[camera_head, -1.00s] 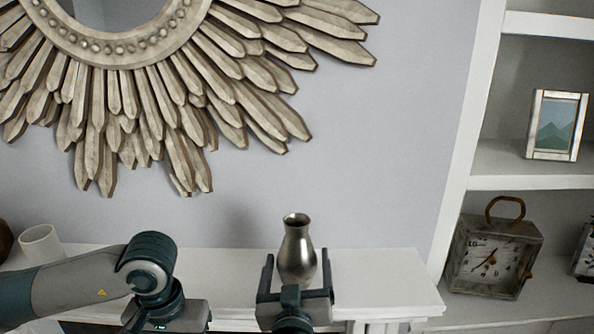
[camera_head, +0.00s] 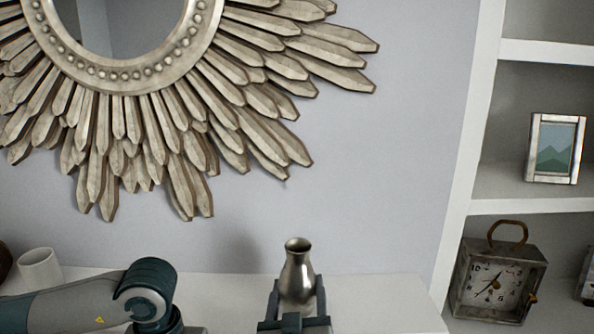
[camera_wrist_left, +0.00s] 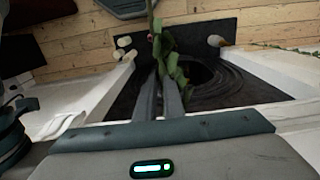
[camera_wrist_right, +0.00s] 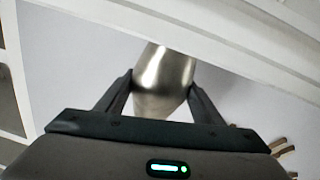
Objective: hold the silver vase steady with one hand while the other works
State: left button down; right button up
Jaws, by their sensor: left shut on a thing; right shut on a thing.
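The silver vase (camera_head: 298,272) stands upright at the mantel shelf, its open mouth up. My right gripper (camera_head: 297,288) is shut on its body, one finger on each side. The right wrist view also shows the vase (camera_wrist_right: 165,75) between the fingers; its rim is out of that view. My left gripper (camera_wrist_left: 160,78) is shut on a thin green leafy stem (camera_wrist_left: 157,38) in the left wrist view; its far end is cut off. In the head view the left arm reaches in at lower left, with its fingers below the frame.
The white mantel shelf (camera_head: 375,297) is clear right of the vase. A white cup (camera_head: 40,268) stands at its left. A sunburst mirror (camera_head: 150,75) hangs above. Shelves at right hold a clock (camera_head: 497,285) and a picture frame (camera_head: 554,148). Below the left gripper is a dark hearth (camera_wrist_left: 235,88).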

pick_arm(q)
jog(key=shift+d, duration=0.1)
jog(key=w+d+r+m+t+h, duration=0.2)
jog(key=w+d+r+t, duration=0.15)
jog(key=r, duration=0.45)
jog(key=w+d+r+m+t+h, duration=0.3)
jog(key=w+d+r, duration=0.15)
jog(key=r, duration=0.25)
jog(key=w+d+r+m+t+h, duration=0.25)
jog(key=w+d+r, duration=0.2)
jog(key=r, duration=0.35)
jog(key=w+d+r+m+h, duration=0.2)
jog(key=r+h, duration=0.2)
jog(key=r, duration=0.8)
jog(key=w+d+r+m+h, duration=0.2)
jog(key=d+r+h, duration=0.1)
jog(key=r, duration=1)
jog(key=shift+w+r+h, duration=0.15)
jog(key=shift+w+h, duration=0.05)
jog(key=shift+h, duration=0.25)
jog(key=shift+a, duration=0.1)
jog(key=shift+f, duration=0.25)
notch_tip(320, 180, down, 13)
